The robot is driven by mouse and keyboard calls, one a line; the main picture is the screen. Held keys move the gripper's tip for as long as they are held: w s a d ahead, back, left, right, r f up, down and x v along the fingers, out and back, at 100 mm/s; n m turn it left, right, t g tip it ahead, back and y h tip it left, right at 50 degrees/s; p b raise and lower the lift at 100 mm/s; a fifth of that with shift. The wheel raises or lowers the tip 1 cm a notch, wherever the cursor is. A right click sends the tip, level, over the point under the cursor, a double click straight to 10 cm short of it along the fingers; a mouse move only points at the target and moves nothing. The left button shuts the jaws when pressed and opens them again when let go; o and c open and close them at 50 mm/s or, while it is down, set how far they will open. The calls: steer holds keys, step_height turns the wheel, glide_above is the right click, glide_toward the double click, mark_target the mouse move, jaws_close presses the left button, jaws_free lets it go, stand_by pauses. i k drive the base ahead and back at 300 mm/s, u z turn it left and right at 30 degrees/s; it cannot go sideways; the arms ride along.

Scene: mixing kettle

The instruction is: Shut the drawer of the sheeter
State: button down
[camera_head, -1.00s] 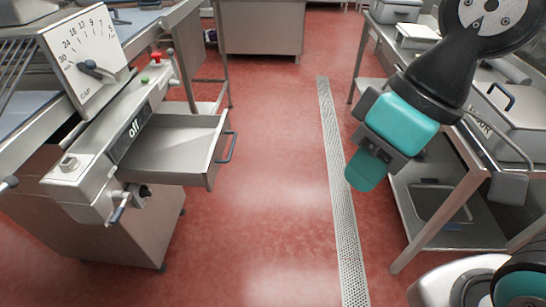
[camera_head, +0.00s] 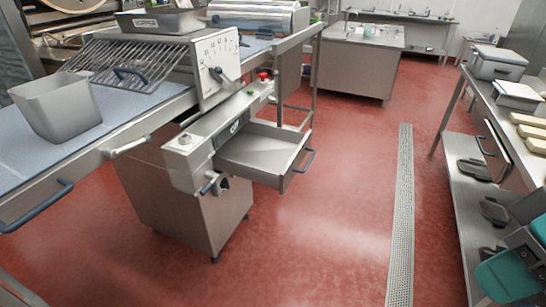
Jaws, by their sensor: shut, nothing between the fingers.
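The sheeter (camera_head: 185,190) stands at the left, with a dial panel, an "off" display and red and green buttons on its front. Its drawer (camera_head: 255,150) is a shallow grey metal tray, pulled out to the right and looking empty. A dark blue handle (camera_head: 304,160) sits on the drawer's outer front. My gripper (camera_head: 512,275) shows as teal and dark grey parts at the lower right edge, partly cut off. It is shut and empty, well apart from the drawer, with red floor between them.
A steel table with shelves (camera_head: 460,185) stands at the right, holding boxes and pale blocks. A floor drain grate (camera_head: 401,200) runs along the open red floor. A grey bin (camera_head: 57,107) sits on the sheeter's blue belt. A steel cabinet (camera_head: 358,65) stands behind.

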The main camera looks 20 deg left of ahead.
mark_target(268, 155)
steer(key=u, duration=0.65)
steer(key=i, duration=0.65)
steer(key=u, duration=0.5)
steer(key=i, duration=0.75)
steer(key=z, duration=0.2)
